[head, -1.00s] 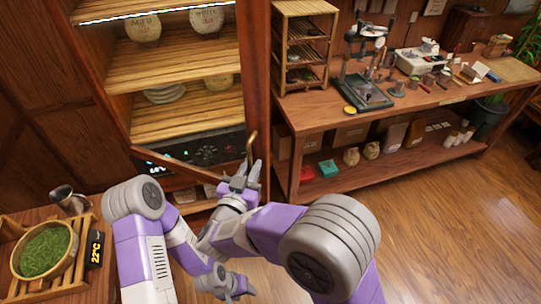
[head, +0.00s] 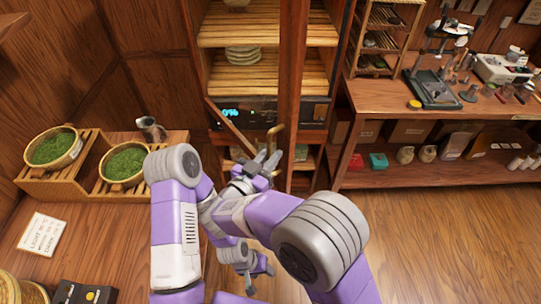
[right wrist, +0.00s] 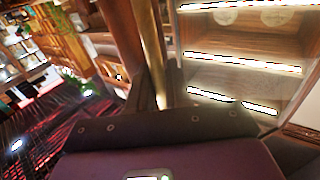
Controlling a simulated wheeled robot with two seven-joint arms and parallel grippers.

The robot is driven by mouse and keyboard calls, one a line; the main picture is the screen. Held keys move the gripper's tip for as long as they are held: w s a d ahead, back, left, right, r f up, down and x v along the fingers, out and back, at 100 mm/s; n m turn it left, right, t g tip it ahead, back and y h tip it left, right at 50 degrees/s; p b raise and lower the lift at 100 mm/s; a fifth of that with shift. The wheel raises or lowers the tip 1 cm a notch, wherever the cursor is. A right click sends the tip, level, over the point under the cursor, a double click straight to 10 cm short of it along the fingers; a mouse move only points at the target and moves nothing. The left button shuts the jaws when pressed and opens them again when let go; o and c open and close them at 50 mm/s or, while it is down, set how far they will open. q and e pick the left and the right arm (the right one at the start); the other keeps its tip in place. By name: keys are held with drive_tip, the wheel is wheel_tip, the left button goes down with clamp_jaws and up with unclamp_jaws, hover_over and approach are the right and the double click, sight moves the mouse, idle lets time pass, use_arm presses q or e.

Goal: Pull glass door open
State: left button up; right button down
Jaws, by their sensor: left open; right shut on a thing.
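The tea cabinet's glass door stands ajar, its wooden frame post (head: 290,75) swung out in front of the lit shelves (head: 262,70). Its lower rail slants outward from the left. A brass handle (head: 275,136) is on the post's left side. My right gripper (head: 268,163) is shut on the lower part of the handle. In the right wrist view the handle (right wrist: 152,50) rises as a blurred bar from the gripper, beside the post, with shelves to the right. My left gripper (head: 258,270) is open and empty, low in front of the cabinet, apart from the door.
A wooden bench (head: 440,108) with tools and a small rack (head: 380,38) stands right of the cabinet. At left, bowls of green leaves (head: 54,147) sit in a wooden stand, with a metal cup (head: 150,128) behind. Open wooden floor (head: 430,235) lies at right.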

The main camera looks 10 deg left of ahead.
sight(280, 119)
drive_tip(key=c, duration=1.3)
unclamp_jaws()
drive_tip(key=shift+o, duration=0.2)
drive_tip(key=shift+r, duration=0.1)
wheel_tip(280, 119, up, 10)
drive_tip(key=p, duration=0.8)
drive_tip(key=shift+s, duration=0.15)
